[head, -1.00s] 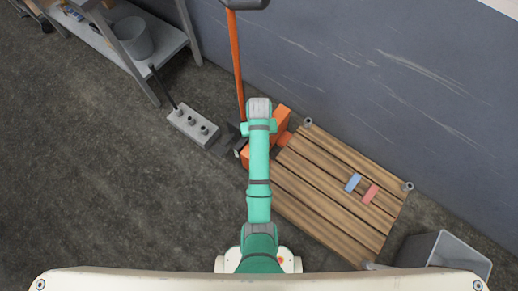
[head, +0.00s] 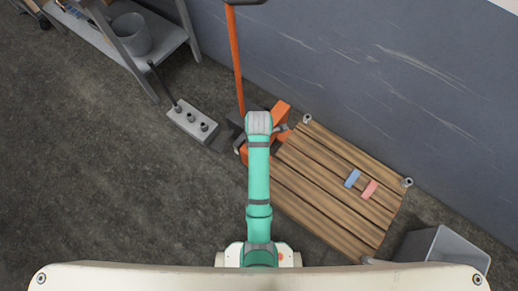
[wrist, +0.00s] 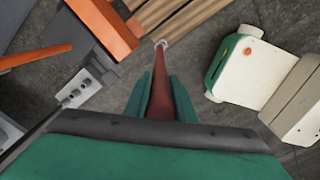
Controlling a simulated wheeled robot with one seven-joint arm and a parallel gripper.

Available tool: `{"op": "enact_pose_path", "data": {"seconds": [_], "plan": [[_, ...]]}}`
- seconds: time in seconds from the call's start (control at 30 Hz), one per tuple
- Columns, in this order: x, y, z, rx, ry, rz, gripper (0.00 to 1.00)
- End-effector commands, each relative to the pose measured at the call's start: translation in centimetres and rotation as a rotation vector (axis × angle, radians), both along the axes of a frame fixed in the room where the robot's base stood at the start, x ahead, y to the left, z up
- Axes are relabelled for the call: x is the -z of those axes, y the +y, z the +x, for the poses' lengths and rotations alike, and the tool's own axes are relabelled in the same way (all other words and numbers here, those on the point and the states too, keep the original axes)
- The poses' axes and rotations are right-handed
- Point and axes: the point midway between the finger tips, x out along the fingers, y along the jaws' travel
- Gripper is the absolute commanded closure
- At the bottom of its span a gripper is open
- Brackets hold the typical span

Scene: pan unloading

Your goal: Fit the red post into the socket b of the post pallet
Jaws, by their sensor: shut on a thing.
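My gripper (wrist: 160,88) is shut on the red post (wrist: 159,98), which looks dark red between the green fingers in the wrist view. The post points away from the wrist camera, and its far end appears near a light ring (wrist: 161,43) by a pallet corner. I cannot tell whether they touch. The wooden post pallet (head: 325,190) lies right of my arm in the head view. Round sockets show at its back corner (head: 307,119) and right corner (head: 407,182). My arm hides the gripper and post in the head view. No socket letters are readable.
An orange pallet jack (head: 282,113) stands against the pallet's left end. A grey holed block (head: 192,123) holds a dark rod. Blue (head: 352,178) and red (head: 370,189) flat pieces lie on the pallet. A grey bin (head: 442,250) stands right; left floor is open.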

Motion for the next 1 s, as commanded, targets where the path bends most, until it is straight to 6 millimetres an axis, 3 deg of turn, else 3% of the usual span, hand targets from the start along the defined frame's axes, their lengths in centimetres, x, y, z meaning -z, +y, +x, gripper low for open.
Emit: {"op": "enact_pose_path", "data": {"seconds": [0.13,0.33,1.0], "plan": [[-0.3,0.0,-0.8,-0.172,-0.001,-0.001,1.0],[-0.5,-0.1,-1.3,-0.295,-0.003,-0.002,1.0],[1.6,-0.1,-1.4,-0.311,-0.001,-0.001,1.0]]}}
